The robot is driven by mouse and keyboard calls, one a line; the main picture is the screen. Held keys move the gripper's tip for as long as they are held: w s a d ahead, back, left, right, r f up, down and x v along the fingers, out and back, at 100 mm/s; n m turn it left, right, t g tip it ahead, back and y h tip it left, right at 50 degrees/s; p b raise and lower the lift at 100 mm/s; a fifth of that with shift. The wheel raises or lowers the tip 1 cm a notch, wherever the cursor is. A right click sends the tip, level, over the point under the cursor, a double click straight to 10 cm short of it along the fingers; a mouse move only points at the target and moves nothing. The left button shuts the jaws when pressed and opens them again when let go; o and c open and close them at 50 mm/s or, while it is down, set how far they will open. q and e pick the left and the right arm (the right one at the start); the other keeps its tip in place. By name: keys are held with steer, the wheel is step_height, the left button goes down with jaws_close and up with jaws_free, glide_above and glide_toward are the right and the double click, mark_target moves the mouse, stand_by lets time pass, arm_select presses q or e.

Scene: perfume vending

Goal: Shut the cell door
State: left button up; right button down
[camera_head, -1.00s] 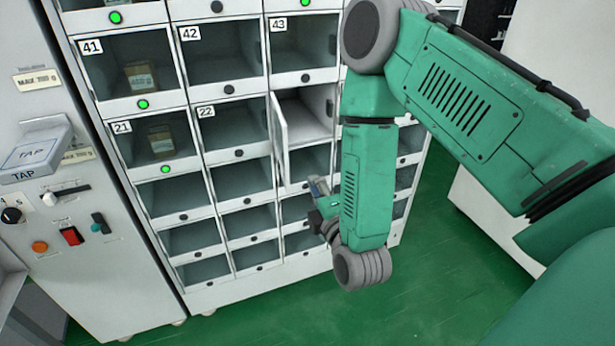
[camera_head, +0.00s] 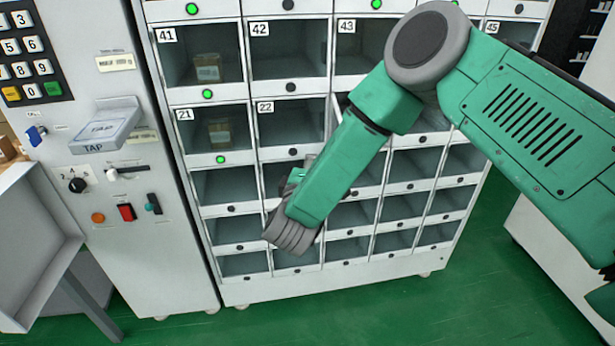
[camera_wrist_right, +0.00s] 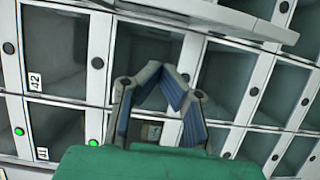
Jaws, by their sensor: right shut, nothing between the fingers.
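The cell door (camera_head: 337,108) is a white panel standing out from the open cell right of cell 22. Only a thin part of it shows in the head view, as my right arm hides the rest. A white panel (camera_wrist_right: 215,18) crosses the top of the right wrist view and appears to be this door. My right gripper (camera_wrist_right: 162,78) is shut and empty, its blue-padded fingers in front of the cells. In the head view it is mostly hidden behind my wrist, left of the door. I cannot see any touch between gripper and door. My left gripper is out of view.
The white cell cabinet (camera_head: 237,290) has several rows of cells. Cells 41 and 21 hold small boxes (camera_head: 207,68) and show green lights. A control panel with a keypad (camera_head: 28,60) and a TAP reader (camera_head: 105,125) stands left. Green floor (camera_head: 400,315) is clear in front.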

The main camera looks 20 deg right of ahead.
steer(key=d, duration=0.3)
steer(key=shift+s+d+r, duration=0.1)
steer(key=shift+s+d, duration=0.2)
steer(key=shift+s, duration=0.1)
steer(key=shift+d, duration=0.2)
steer(key=shift+d, duration=0.1)
